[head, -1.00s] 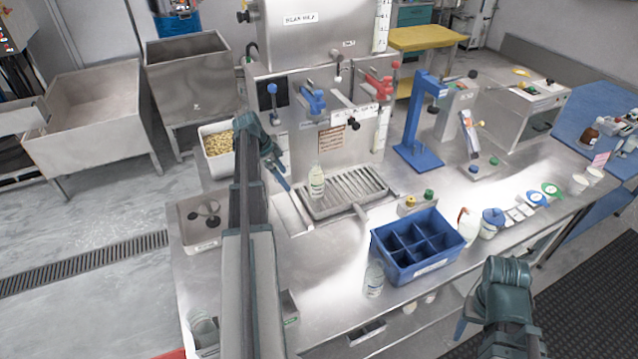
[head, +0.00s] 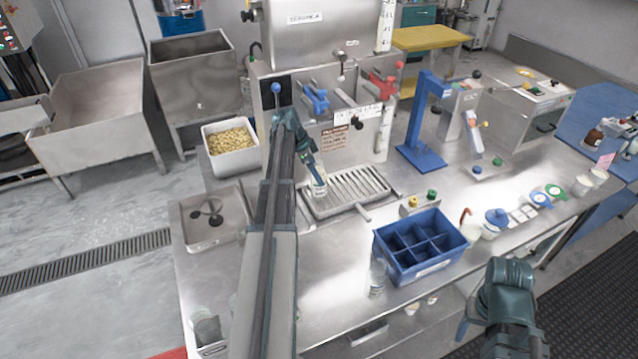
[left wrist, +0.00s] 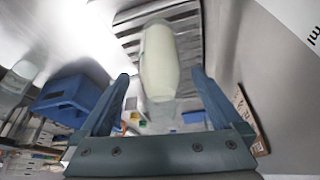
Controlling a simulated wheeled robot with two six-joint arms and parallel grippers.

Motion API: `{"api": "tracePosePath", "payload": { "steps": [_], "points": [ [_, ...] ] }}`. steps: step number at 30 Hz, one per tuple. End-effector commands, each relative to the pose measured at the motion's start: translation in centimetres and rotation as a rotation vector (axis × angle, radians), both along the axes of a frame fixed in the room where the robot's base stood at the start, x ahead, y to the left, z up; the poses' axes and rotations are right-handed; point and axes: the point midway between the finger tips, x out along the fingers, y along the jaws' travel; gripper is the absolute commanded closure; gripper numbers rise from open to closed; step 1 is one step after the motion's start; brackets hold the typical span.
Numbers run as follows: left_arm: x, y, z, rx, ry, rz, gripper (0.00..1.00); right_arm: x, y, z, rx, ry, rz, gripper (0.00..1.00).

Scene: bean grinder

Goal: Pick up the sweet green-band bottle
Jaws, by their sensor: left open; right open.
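A small pale bottle (head: 319,186) stands at the left end of the metal drip tray in the head view, partly covered by my left gripper. In the left wrist view the bottle (left wrist: 159,65) is pale, blurred and between the fingers, with a gap on each side. My left gripper (head: 313,170) is open and reaches down to the bottle. Its two fingers (left wrist: 159,78) show apart in the left wrist view. A second clear bottle (head: 376,280) stands by the blue crate. My right arm shows at the lower right, but its fingers do not.
The drip tray (head: 372,204) lies under the steel machine with blue and red levers. The blue divided crate (head: 452,261) stands at the front of the counter. A white bin of beans (head: 229,146) is at the left.

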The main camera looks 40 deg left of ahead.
Motion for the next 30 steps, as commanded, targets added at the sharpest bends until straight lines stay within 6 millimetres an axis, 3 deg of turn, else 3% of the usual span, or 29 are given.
{"api": "tracePosePath", "payload": {
  "steps": [1, 3, 13, 30],
  "points": [
    [0.1, 0.0, -1.7, 0.001, 0.001, 0.002, 0.0, 0.0, 0.0, -1.7, 0.0, 0.0, 0.0, 0.36],
    [0.3, -0.2, -2.4, 0.001, 0.001, 0.002, 0.0, 0.0, 0.0, -2.4, 0.0, 0.0, 0.0, 0.36],
    [0.6, -0.4, -2.6, 0.0, 0.001, 0.003, 0.0, 0.0, 0.0, -2.6, 0.0, 0.0, 0.0, 0.36],
    [0.5, -0.4, -2.6, 0.0, 0.001, 0.003, 1.0, 0.0, 0.0, -2.6, 0.0, 0.0, 0.0, 0.36]
  ]
}}
